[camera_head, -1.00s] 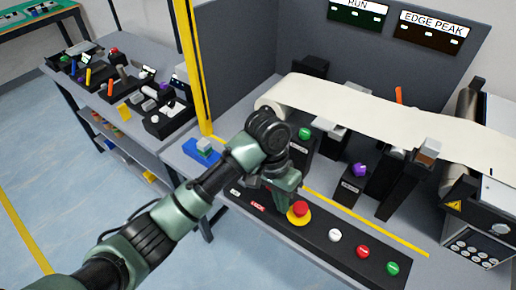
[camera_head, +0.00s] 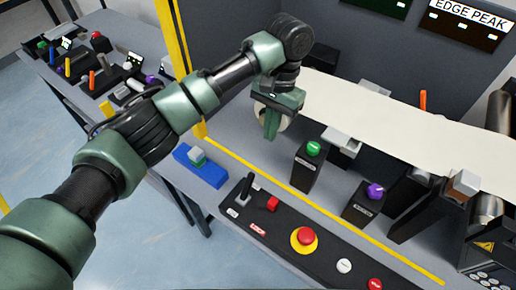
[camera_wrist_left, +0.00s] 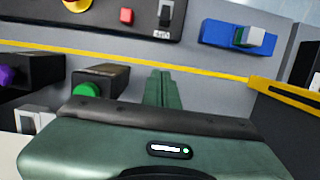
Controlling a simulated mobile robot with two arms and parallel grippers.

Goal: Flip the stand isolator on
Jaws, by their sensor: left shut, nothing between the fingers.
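A black control panel (camera_head: 325,255) lies along the table's front edge. At its left end stands a black lever switch (camera_head: 244,190) with a small white label (camera_head: 232,212), too small to read; I cannot tell if this is the stand isolator. The lever also shows in the left wrist view (camera_wrist_left: 165,12). Beside it is a small red block (camera_head: 272,203) above a red label. My left gripper (camera_head: 270,136) is shut and empty, raised beyond the panel near the belt's left end. Its closed fingers (camera_wrist_left: 160,90) point toward the panel in the wrist view. My right gripper is out of view.
The panel also has a red mushroom button (camera_head: 304,238) on yellow. Behind it stand posts with a green button (camera_head: 313,149) and a purple knob (camera_head: 375,192). A blue block (camera_head: 200,167) lies left. A yellow post (camera_head: 178,60) rises beside my arm.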

